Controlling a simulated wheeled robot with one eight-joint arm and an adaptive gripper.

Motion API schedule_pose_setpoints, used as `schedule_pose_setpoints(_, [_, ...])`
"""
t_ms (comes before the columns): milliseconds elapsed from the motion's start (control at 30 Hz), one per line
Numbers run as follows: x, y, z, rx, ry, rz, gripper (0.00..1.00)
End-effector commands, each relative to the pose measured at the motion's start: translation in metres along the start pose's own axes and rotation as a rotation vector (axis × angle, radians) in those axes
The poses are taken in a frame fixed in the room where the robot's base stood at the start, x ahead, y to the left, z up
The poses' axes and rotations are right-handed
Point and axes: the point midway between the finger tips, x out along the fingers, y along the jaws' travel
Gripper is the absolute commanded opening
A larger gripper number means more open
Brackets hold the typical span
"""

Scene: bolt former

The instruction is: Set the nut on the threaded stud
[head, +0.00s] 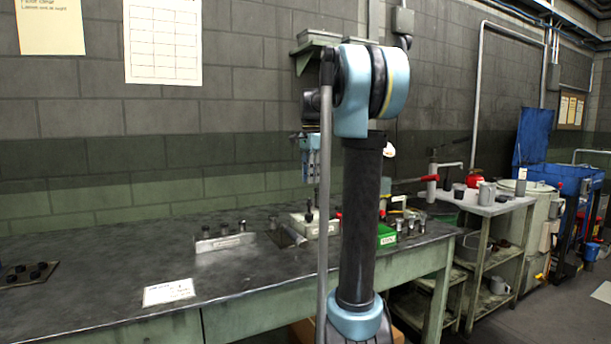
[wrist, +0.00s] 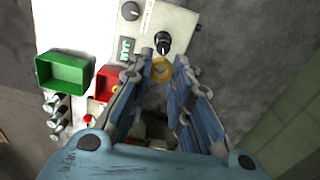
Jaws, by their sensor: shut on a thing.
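My gripper (wrist: 163,82) is shut on a brass-coloured ring, the nut (wrist: 161,69), at its fingertips in the wrist view. In the head view my gripper (head: 310,172) points down above the bench, and the nut is too small to make out. A dark upright post, which looks like the threaded stud (wrist: 162,43), stands on a pale box (wrist: 186,22) just beyond the nut in the wrist view. In the head view the stud (head: 309,211) rises from the box (head: 307,226) below my gripper. A gap shows between fingertips and stud there.
A green bin (wrist: 64,72) and a red bin (wrist: 104,82) stand beside the box. Several small cylinders (wrist: 58,118) stand near them. A pale rack (head: 224,243) and a card (head: 168,291) lie left on the dark bench (head: 110,255), which has clear room between.

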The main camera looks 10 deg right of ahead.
Motion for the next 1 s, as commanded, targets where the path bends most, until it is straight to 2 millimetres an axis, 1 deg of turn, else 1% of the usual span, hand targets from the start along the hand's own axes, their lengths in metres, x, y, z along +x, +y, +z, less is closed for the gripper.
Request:
schedule_pose_setpoints(167, [0.002,0.0,0.002,0.005,0.0,0.001,0.01])
schedule_pose_setpoints(600, [0.037,-0.004,0.009,-0.007,0.0,0.0,0.01])
schedule_pose_setpoints(700, [0.042,-0.004,0.01,-0.008,0.0,0.0,0.01])
schedule_pose_setpoints(1000, [0.048,-0.004,0.01,-0.009,0.0,0.0,0.01])
